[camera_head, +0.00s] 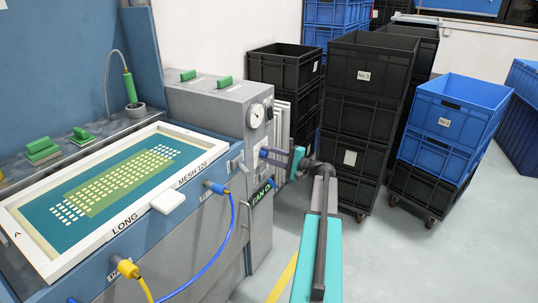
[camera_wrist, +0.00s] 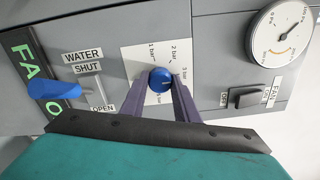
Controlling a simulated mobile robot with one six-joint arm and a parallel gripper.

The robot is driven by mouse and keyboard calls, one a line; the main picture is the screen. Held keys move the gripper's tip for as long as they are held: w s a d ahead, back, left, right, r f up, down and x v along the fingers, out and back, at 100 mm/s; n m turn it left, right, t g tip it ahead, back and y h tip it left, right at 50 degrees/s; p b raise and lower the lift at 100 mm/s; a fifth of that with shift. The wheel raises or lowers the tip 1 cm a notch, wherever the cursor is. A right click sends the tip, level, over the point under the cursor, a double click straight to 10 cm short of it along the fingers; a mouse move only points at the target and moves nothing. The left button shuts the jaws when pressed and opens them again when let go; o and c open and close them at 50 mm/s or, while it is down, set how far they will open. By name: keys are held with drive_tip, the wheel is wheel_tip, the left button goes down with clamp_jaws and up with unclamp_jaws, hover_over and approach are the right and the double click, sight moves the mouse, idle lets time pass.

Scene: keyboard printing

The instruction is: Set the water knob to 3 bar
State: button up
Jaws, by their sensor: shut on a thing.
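The round blue water knob (camera_wrist: 160,79) sits on a white dial plate (camera_wrist: 140,57) marked 1 bar, 2 bar and 3 bar, on the grey machine front. My gripper (camera_wrist: 160,88) is shut on the knob, one dark finger on each side. A small pale mark shows on the knob's face, but I cannot tell which figure it points to. The fingers partly cover the dial's lower markings. In the head view my gripper (camera_head: 278,156) reaches the side of the grey cabinet (camera_head: 218,105), and the knob is barely visible there.
A blue water lever (camera_wrist: 55,89) is left of the knob, beside SHUT and OPEN labels. A round pressure gauge (camera_wrist: 283,34) and a black fan switch (camera_wrist: 250,97) are to the right. A framed screen (camera_head: 110,180) lies left; black crates (camera_head: 365,100) stand behind my arm.

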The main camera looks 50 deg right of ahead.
drive_tip(key=o, duration=1)
drive_tip(key=shift+o, duration=0.2)
drive_tip(key=shift+s, duration=0.1)
drive_tip(key=v, duration=1.3)
drive_tip(key=shift+s, duration=0.3)
drive_tip(key=shift+f, duration=0.1)
